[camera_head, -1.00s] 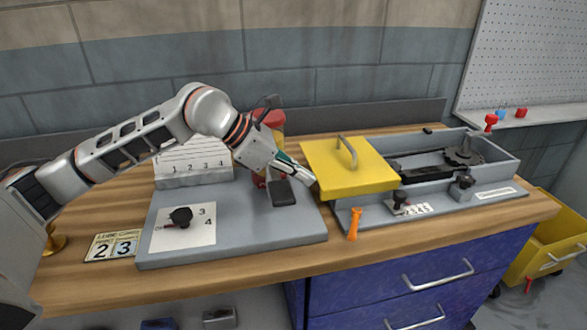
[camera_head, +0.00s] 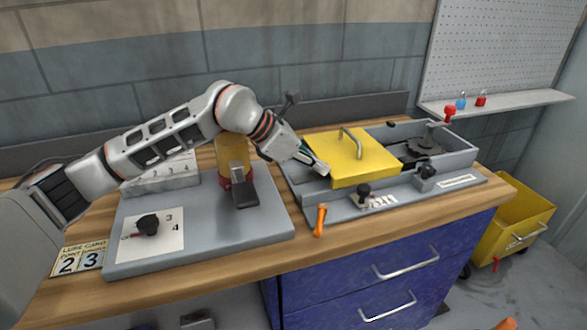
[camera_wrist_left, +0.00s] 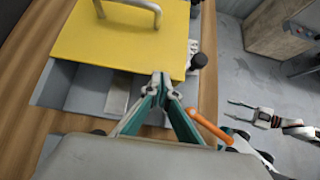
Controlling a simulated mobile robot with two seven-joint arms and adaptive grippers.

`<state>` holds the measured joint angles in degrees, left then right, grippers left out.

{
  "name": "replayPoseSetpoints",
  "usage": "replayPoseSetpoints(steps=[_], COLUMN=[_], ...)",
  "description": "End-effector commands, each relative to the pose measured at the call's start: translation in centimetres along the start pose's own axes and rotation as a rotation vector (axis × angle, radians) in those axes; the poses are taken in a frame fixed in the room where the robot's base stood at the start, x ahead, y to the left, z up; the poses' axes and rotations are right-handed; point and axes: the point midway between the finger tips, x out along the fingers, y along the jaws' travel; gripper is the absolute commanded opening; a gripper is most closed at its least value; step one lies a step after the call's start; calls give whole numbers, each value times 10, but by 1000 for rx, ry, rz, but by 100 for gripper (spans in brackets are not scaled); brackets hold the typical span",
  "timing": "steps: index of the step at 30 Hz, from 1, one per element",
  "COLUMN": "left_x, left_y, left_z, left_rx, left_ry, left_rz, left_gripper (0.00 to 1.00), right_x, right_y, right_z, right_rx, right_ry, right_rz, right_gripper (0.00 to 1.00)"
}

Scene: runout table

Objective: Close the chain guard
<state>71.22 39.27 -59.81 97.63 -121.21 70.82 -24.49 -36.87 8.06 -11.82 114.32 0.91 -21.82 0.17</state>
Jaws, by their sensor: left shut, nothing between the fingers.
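The chain guard is a yellow lid (camera_head: 345,165) with a grey bar handle (camera_head: 351,141). It sits across the middle of the long grey housing (camera_head: 462,158). The housing's left end shows open, and the dark sprocket (camera_head: 422,148) at its right end is uncovered. My left gripper (camera_head: 325,170) is shut and empty, with its fingertips at the guard's left edge. The left wrist view shows the tips (camera_wrist_left: 160,78) at the near edge of the yellow lid (camera_wrist_left: 120,40), seemingly touching it. My right gripper (camera_wrist_left: 237,110) shows there at the right, fingers apart, away from the guard.
An orange tool (camera_head: 320,219) stands by the housing's front edge. Black knobs (camera_head: 364,190) line the housing's front. The counter's front edge (camera_head: 400,220) is near.

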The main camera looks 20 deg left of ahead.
Motion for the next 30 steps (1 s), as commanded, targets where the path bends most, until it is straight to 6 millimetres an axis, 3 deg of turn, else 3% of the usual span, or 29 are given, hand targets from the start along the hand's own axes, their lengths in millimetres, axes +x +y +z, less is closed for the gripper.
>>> replayPoseSetpoints(steps=[6,12,30], left_x=[41,63,70], left_y=[-1,0,0], left_z=[37,56,64], left_rx=[1,0,0], left_ry=[1,1,1], left_rz=[-1,0,0], left_gripper=[0,0,0], right_x=[2,2,1], right_y=[0,-1,2], right_z=[3,4,-3], right_rx=[0,1,-1], right_ry=[-5,-6,6], right_rz=[-1,-2,2], right_gripper=[40,40,40])
